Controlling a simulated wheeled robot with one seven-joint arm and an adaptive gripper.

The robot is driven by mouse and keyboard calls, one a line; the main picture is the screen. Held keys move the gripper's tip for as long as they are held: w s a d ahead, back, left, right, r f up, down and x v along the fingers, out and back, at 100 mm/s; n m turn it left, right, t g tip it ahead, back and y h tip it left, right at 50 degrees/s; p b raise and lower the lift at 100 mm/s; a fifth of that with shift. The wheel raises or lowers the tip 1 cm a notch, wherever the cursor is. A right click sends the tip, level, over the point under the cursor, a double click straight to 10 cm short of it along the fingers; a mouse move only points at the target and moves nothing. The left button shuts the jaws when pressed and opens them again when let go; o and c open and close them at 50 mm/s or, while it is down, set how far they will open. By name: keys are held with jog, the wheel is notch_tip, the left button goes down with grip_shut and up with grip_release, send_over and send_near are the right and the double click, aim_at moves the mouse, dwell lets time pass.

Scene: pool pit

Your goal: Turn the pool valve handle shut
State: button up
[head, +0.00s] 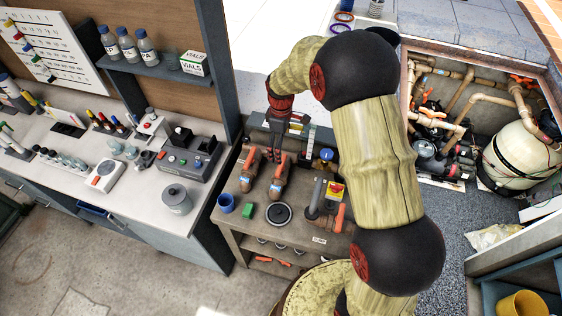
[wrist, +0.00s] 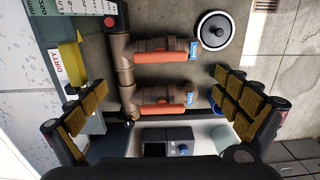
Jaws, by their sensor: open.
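Two brown pipe valves with long orange handles sit side by side on the workbench, one at left (head: 249,171) and one at right (head: 280,178) in the head view. The wrist view shows their orange handles one above the other, the upper (wrist: 163,57) and the lower (wrist: 160,110). Both handles lie along their pipes. My gripper (head: 289,136) is above the back of the valves. In the wrist view my gripper (wrist: 159,82) is open and empty, its padded fingers apart on either side.
A black disc (head: 278,214), green block (head: 249,210) and blue cup (head: 226,203) stand at the bench front. A grey upright pipe (head: 315,197) stands right of the valves. A lab counter (head: 130,222) is at left; the pipe pit lies at right.

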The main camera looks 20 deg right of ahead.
aim_at(281, 166)
notch_tip(281, 166, down, 10)
jog(key=shift+f+p, duration=0.25)
jog(key=shift+p, duration=0.45)
jog(key=shift+c, duration=1.2)
jog(key=c, duration=0.8)
jog(key=shift+c, duration=0.3)
